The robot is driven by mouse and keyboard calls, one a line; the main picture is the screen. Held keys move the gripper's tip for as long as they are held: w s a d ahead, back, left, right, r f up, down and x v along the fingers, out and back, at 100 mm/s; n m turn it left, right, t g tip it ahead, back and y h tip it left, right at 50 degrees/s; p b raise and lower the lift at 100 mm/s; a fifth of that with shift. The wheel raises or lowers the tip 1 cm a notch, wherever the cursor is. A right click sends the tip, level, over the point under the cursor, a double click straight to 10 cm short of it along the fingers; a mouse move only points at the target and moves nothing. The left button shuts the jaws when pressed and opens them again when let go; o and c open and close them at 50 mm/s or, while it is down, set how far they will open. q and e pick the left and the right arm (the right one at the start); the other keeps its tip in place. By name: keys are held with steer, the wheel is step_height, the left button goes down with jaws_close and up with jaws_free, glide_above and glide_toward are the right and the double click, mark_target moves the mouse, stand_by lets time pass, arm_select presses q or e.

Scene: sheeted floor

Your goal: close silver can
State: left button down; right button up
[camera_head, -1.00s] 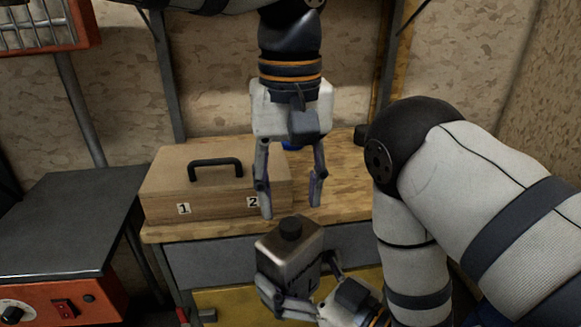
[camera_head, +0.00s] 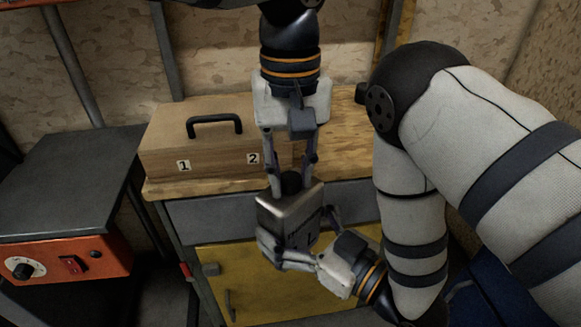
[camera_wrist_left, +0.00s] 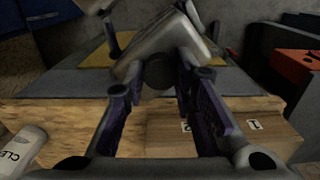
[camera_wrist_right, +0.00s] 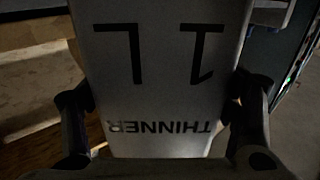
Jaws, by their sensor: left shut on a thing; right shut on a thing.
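The silver can (camera_head: 284,217) is a boxy metal can, held tilted in front of the bench. Its black cap (camera_head: 291,183) sits on top; whether it is fully seated cannot be told. My left gripper (camera_head: 290,190) points down from above and is shut on the cap, with a finger on each side. The left wrist view shows the cap (camera_wrist_left: 160,72) between the fingers and the can (camera_wrist_left: 150,42) beyond. My right gripper (camera_head: 298,238) is shut around the can's body from below right. In the right wrist view the can (camera_wrist_right: 160,75) shows upside-down "THINNER" lettering between the fingers.
A wooden box (camera_head: 165,160) with a black handle and labels 1 and 2 stands on the wooden bench (camera_head: 345,150). A yellow cabinet door (camera_head: 260,295) is below. An orange-fronted machine (camera_head: 75,262) stands left. A white bottle (camera_wrist_left: 18,150) shows in the left wrist view.

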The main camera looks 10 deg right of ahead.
arm_select(q)
steer(key=m, duration=0.3)
steer(key=shift+m, duration=0.4)
steer(key=m, duration=0.3)
steer(key=shift+m, duration=0.3)
steer(key=m, duration=1)
steer(key=c, duration=1.3)
jaws_free()
steer(key=shift+r, duration=2.25)
steer(key=shift+c, duration=0.5)
